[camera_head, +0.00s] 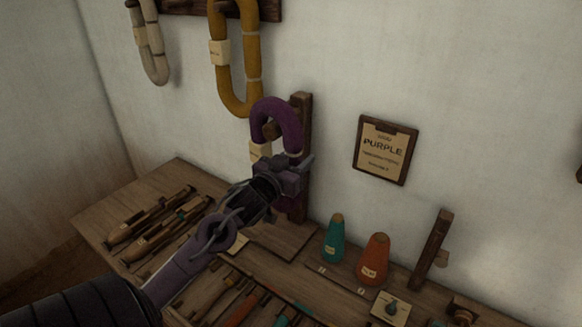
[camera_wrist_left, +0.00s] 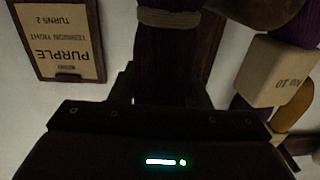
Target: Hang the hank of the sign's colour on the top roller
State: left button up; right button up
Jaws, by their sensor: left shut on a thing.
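The sign (camera_head: 385,150) on the wall reads PURPLE; it also shows upside down in the left wrist view (camera_wrist_left: 58,40), with tension tight and turns 2. The purple hank (camera_head: 276,108) stands as an arch at the wooden upright (camera_head: 302,110), with a pale tag (camera_head: 259,153). My left gripper (camera_head: 283,178) is shut on its right leg. In the left wrist view the hank (camera_wrist_left: 168,55) rises from my jaws. A brown roller end (camera_head: 270,131) shows inside the arch; whether the hank rests on it I cannot tell. My right gripper is out of view.
A mustard hank (camera_head: 225,85) and a cream hank (camera_head: 155,65) hang from a wall rack (camera_head: 265,10). Teal (camera_head: 334,240) and orange (camera_head: 374,260) cones stand on the bench (camera_head: 160,178). Shuttles (camera_head: 150,215) lie at left. A short post (camera_head: 432,245) stands at right.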

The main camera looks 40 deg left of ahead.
pick_arm(q)
jog(key=w, duration=0.1)
jog(key=w+f+b, duration=0.1)
jog(key=w, duration=0.1)
jog(key=shift+w+a, duration=0.15)
jog(key=shift+w, duration=0.1)
jog(key=shift+f, duration=0.25)
dwell(0.4)
jog(key=o, duration=1.1)
jog(key=shift+w, duration=0.2)
jog(key=shift+o, duration=0.2)
jog(key=shift+s+r, duration=0.1)
jog(key=s+d, duration=0.1)
jog(key=s, duration=0.6)
jog(key=shift+s+d+b, duration=0.15)
jog(key=shift+s+b, duration=0.2)
